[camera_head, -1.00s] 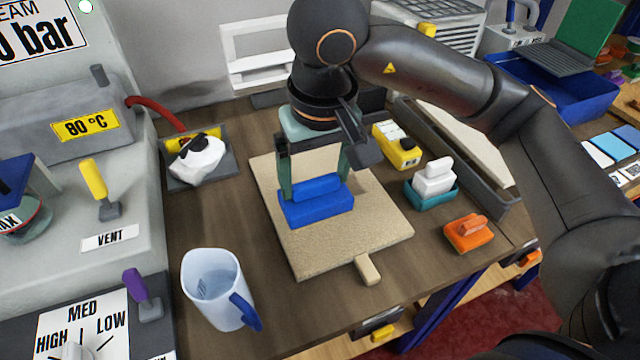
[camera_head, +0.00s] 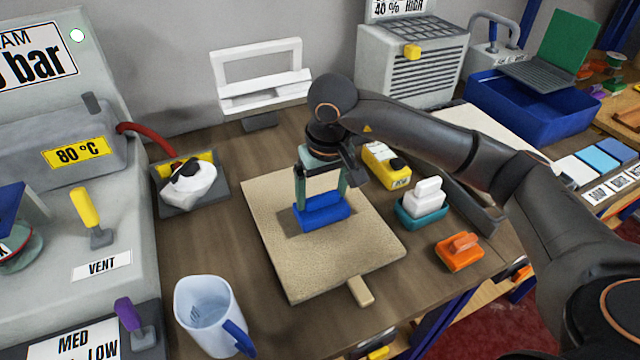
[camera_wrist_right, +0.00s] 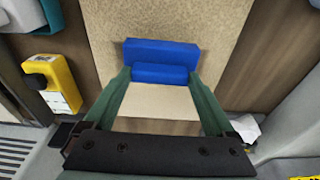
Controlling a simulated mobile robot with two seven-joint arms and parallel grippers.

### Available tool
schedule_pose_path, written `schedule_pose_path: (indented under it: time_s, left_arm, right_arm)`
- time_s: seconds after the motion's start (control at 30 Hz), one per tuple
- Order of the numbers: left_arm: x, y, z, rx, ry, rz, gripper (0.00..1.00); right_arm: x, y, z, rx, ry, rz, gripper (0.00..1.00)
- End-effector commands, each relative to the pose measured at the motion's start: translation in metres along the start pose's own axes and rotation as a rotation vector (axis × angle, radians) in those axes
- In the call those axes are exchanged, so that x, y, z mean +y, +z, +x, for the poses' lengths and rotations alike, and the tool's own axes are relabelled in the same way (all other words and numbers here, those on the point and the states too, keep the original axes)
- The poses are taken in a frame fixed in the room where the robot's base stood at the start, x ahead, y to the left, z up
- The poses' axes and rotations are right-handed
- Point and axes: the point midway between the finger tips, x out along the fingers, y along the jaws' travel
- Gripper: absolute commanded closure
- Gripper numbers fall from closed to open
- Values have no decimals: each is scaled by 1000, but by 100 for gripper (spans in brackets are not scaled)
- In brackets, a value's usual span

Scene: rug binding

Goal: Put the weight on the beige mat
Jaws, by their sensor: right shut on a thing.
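The weight is a blue block with a bar handle (camera_head: 322,213), held over the middle of the beige mat (camera_head: 310,270). My right gripper (camera_head: 321,196) points down with its fingers shut on the handle. In the right wrist view the blue weight (camera_wrist_right: 160,52) sits between the fingertips (camera_wrist_right: 160,75), with the beige mat (camera_wrist_right: 180,18) behind it. The weight is at or very near the mat surface; I cannot tell whether it touches. My left gripper is not in view.
A clear jug (camera_head: 208,315) stands at the front left. An orange weight (camera_head: 459,252), a white block on a teal base (camera_head: 422,205) and a yellow device (camera_head: 385,166) line the right side. A white cloth bundle (camera_head: 190,184) lies on a tray at left.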

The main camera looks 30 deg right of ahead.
Motion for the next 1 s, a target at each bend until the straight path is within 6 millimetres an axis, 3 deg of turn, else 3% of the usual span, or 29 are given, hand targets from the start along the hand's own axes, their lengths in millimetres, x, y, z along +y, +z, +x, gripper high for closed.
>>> schedule_pose_path:
  time_s: [0.2, 0.63, 0.67, 0.73, 1.0]
  left_arm:
    - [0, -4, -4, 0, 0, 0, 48]
    - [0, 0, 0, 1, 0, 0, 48]
    - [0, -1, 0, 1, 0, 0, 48]
    - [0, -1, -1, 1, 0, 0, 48]
    - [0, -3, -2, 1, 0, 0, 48]
  right_arm:
    - [-2, 2, 15, 7, -5, -2, 100]
    - [-2, 2, 20, 8, -5, -2, 100]
    - [-1, 4, 22, -1, -2, -3, 7]
    - [-1, 4, 21, -1, -2, -3, 0]
    - [-1, 4, 20, -1, -2, -3, 0]
